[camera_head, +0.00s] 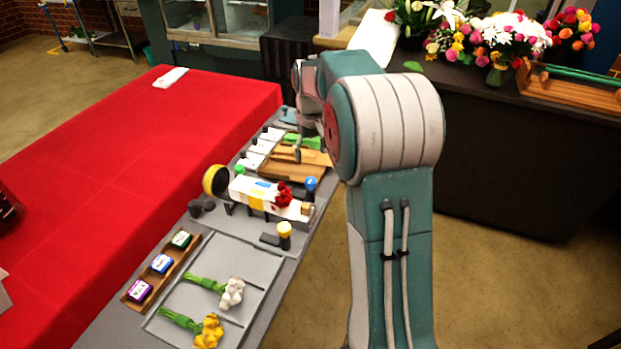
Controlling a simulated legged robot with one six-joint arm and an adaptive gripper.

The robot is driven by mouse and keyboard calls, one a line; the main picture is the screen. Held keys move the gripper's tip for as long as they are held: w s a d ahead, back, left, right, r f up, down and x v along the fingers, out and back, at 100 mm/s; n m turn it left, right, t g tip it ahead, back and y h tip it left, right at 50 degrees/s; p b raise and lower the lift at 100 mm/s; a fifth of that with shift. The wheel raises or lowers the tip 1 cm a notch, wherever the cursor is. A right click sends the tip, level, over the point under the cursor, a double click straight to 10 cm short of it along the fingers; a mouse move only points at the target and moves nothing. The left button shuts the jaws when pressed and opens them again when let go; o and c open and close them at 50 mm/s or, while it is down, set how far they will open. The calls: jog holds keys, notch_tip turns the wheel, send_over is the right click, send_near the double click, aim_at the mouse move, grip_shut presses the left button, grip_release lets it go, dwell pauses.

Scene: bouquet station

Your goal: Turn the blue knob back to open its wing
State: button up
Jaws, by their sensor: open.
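The blue knob (311,184) stands upright on the right side of the grey station, beside red roses (283,194). A yellow knob (284,230) stands nearer to me, with a dark flat piece at its base. A white wrap (252,192) lies around the roses between the two knobs. I cannot tell clearly which piece is the blue knob's wing or how it is turned. My gripper (298,152) is small and partly hidden by my own arm. It is over the wooden board beyond the blue knob, apart from it, open and with nothing seen in it.
A yellow-rimmed roll (215,181) stands left of the wrap. A grey tray (253,262) holds white and yellow flowers. A wooden rack (163,268) holds small labelled blocks. A wooden board (285,165) lies beyond the wrap. The red table (150,150) is mostly clear.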

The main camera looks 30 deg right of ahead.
aim_at(311, 180)
notch_tip(311, 180, down, 9)
jog(key=shift+f, duration=0.15)
grip_shut()
